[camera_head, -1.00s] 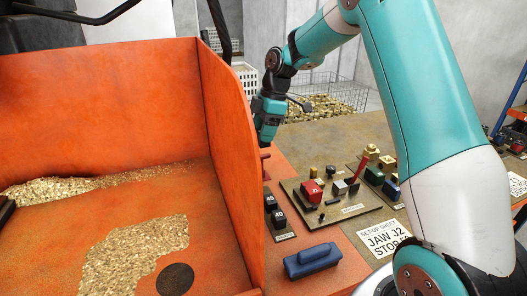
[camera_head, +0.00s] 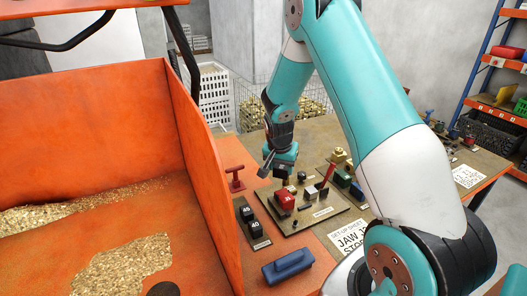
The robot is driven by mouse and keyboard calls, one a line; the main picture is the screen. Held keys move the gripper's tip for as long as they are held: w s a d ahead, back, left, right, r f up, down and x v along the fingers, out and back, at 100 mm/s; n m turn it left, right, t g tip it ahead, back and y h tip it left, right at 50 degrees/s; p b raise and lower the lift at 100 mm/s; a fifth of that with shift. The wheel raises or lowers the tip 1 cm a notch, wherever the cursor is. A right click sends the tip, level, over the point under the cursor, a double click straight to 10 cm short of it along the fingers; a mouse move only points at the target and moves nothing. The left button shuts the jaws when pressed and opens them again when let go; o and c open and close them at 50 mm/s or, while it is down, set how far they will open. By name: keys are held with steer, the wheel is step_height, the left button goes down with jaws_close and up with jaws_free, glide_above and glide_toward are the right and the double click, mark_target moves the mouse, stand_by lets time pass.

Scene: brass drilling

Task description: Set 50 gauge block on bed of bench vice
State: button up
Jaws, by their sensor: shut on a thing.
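My gripper (camera_head: 279,171) points down over the back left of the low plate on the bench. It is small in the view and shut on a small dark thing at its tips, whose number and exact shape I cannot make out. Two black gauge blocks stand on a small labelled base to the left of the plate: the rear one (camera_head: 246,213) and the front one (camera_head: 254,228), which seems to read 45. No block that I can read as 50 shows. I cannot pick out the bench vice with certainty.
The orange tray wall (camera_head: 205,150) stands left of the bench, with brass chips inside. The plate (camera_head: 330,207) carries a red block (camera_head: 285,200) and small parts. A blue object (camera_head: 287,265) lies in front.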

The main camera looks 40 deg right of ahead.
steer(key=shift+s+d+f+m+g+b, duration=0.15)
steer(key=shift+s+d+f+m+g, duration=0.2)
steer(key=shift+s+d+f+m, duration=0.85)
steer(key=shift+s+d+f+m+g+b, duration=0.2)
steer(key=shift+s+d+f+m+g, duration=0.45)
steer(key=shift+m, duration=1)
steer(key=shift+s+d+f+m+g+b, duration=0.15)
steer(key=shift+s+d+f+m, duration=0.5)
steer(key=shift+f+m, duration=0.65)
steer(key=shift+s+a+f+b, duration=0.1)
steer(key=shift+a+f+b, duration=0.1)
steer(key=shift+f+b, duration=1.15)
steer(key=shift+r, duration=0.15)
steer(key=o, duration=1.6)
steer(key=shift+r, duration=0.1)
steer(key=shift+r+p, duration=2.15)
steer(key=shift+r, duration=1.25)
